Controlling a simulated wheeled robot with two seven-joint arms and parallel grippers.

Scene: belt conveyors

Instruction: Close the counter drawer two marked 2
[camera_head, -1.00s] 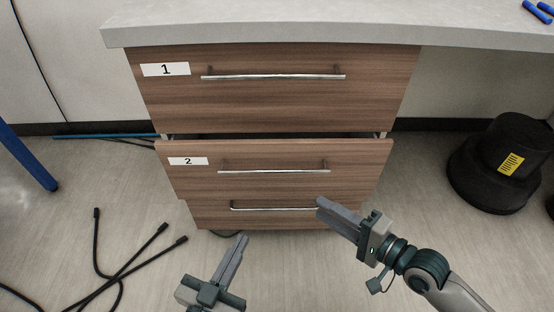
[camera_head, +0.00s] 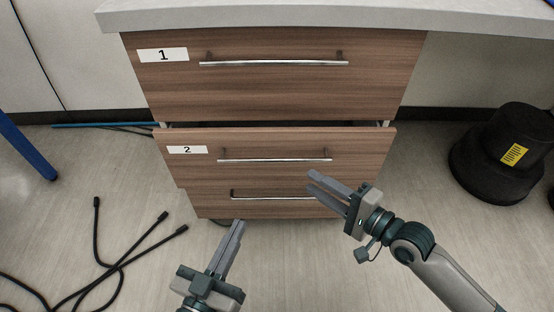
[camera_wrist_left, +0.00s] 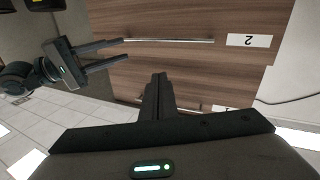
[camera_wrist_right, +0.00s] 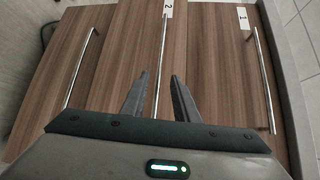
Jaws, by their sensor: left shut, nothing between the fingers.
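The drawer marked 2 (camera_head: 300,145) has a wood-look front and a silver bar handle (camera_head: 275,160). It stands partly out, with a dark gap above its front. My left gripper (camera_head: 238,226) is shut and empty in front of the lower drawers. It also shows shut in the left wrist view (camera_wrist_left: 160,78). My right gripper (camera_head: 312,183) is open and empty, just in front of the right lower part of drawer 2. In the right wrist view its fingers (camera_wrist_right: 160,82) are spread, with the bar handle of drawer 2 seen between them. I cannot tell whether they touch it.
The drawer marked 1 (camera_head: 280,90) is above, under the grey countertop (camera_head: 300,14). A lowest drawer (camera_head: 215,206) is below. A black stool (camera_head: 497,165) stands at the right. Black cables (camera_head: 122,262) lie on the floor at the left.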

